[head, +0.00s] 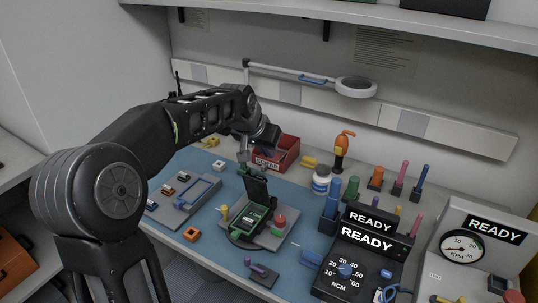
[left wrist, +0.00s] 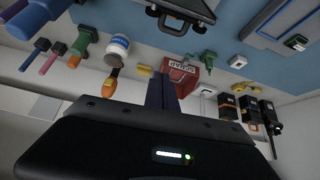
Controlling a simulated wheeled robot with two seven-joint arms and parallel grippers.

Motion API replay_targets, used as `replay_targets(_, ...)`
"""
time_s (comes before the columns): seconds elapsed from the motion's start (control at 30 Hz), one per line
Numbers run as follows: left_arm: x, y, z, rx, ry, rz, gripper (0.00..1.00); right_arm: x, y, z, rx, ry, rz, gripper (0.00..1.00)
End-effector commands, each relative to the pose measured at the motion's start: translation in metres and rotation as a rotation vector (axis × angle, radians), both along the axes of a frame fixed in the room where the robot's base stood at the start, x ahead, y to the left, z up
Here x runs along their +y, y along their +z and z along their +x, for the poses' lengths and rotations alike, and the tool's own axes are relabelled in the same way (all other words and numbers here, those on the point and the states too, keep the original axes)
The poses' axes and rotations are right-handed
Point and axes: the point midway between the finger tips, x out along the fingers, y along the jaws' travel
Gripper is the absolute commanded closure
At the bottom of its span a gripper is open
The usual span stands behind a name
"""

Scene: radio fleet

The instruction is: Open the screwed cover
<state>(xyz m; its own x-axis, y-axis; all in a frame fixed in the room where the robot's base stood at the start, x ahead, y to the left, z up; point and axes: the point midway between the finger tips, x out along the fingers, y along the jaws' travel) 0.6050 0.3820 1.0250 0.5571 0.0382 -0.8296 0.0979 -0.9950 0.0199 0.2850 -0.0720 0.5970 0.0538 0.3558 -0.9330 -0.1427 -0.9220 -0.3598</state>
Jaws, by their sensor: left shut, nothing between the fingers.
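A dark device with a green board (head: 252,219) sits on a grey fixture (head: 279,238) on the blue mat. A black cover (head: 257,190) stands raised at its back edge; I cannot make out its screws. In the left wrist view, which is upside down, part of a black piece (left wrist: 183,12) shows at the top edge. My left gripper (head: 243,160) is above and behind the raised cover, apart from it. It also shows in the left wrist view (left wrist: 162,82), with its fingers together and empty. My right gripper is not in view.
A red scrap bin (head: 288,150) stands behind the gripper. A white bottle (head: 321,181) and an orange-handled tool (head: 342,146) are to its right. A grey tray (head: 172,203) lies left of the fixture. Black READY boxes (head: 345,265) crowd the front right. A lamp (head: 355,87) hangs above.

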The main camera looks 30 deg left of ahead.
Motion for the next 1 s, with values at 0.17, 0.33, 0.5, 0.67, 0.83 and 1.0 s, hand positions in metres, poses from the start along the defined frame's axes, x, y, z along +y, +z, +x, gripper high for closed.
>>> replay_targets(0.17,-0.002,0.029,-0.028,-0.006,0.000,0.000,1.00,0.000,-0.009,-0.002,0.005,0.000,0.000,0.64)
replay_targets(0.33,-0.003,0.048,-0.046,-0.003,0.000,-0.001,1.00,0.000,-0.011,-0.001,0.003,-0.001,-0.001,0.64)
replay_targets(0.5,-0.003,0.055,-0.053,-0.001,-0.001,0.001,1.00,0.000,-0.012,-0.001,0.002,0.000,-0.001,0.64)
replay_targets(0.67,-0.004,0.056,-0.054,0.000,-0.001,0.001,1.00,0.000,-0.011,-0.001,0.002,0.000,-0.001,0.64)
replay_targets(0.83,-0.004,0.055,-0.053,0.000,-0.001,0.000,1.00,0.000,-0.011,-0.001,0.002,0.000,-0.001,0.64)
replay_targets(1.0,-0.004,0.055,-0.053,0.000,-0.001,0.000,1.00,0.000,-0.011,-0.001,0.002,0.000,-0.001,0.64)
